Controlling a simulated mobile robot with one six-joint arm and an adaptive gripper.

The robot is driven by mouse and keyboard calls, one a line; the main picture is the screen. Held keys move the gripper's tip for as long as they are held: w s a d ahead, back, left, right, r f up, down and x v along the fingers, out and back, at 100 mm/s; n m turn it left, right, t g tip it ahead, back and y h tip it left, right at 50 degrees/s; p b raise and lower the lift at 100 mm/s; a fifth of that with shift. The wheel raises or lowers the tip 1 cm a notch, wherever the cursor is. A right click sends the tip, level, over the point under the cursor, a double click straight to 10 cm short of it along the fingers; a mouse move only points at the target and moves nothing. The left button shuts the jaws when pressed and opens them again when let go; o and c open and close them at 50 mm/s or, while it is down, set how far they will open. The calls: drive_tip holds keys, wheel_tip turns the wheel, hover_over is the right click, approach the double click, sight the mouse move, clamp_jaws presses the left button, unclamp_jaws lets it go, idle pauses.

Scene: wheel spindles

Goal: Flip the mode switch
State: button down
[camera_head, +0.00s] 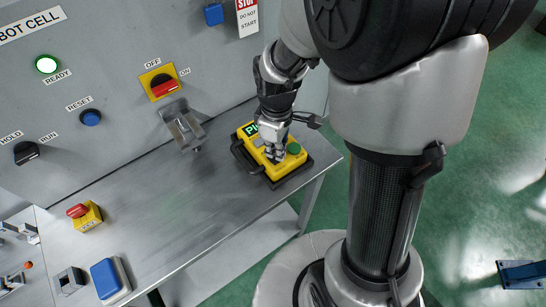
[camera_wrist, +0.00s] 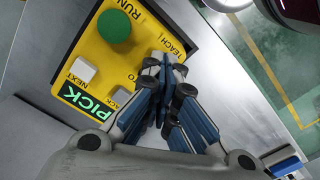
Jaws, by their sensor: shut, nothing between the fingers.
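A yellow pendant box (camera_head: 279,172) with a black edge lies on the right end of the metal table; the wrist view shows its yellow face (camera_wrist: 82,52) close up. It has a green RUN button (camera_wrist: 114,27), a white NEXT button (camera_wrist: 86,70) and a lit screen reading PICK (camera_wrist: 88,103). Partly covered lettering, ending in "EACH" and "TO", lies beside my fingers. I cannot make out a mode switch there; my fingers hide that part of the face. My gripper (camera_wrist: 165,66) is shut and empty, its tips at the pendant's face; whether they touch is unclear.
The wall panel holds a HOLD/RUN knob (camera_head: 26,153), a blue RESET button (camera_head: 91,117) and a red OFF/ON switch (camera_head: 164,88). A metal bracket (camera_head: 183,126) stands left of the pendant. A small yellow box with a red knob (camera_head: 86,215) sits farther left. The table's middle is clear.

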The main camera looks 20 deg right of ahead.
drive_tip(key=shift+f+b, duration=0.8)
drive_tip(key=shift+f, duration=0.25)
idle(0.4)
drive_tip(key=shift+r+p, duration=3)
drive_tip(key=shift+r, duration=0.55)
drive_tip(key=shift+r, duration=0.2)
drive_tip(key=s+r+m+t+b, duration=0.4)
drive_tip(key=s+r+m, duration=0.5)
drive_tip(key=s+r, duration=0.4)
drive_tip(key=shift+s+m+t, duration=0.3)
drive_tip(key=shift+s, duration=0.75)
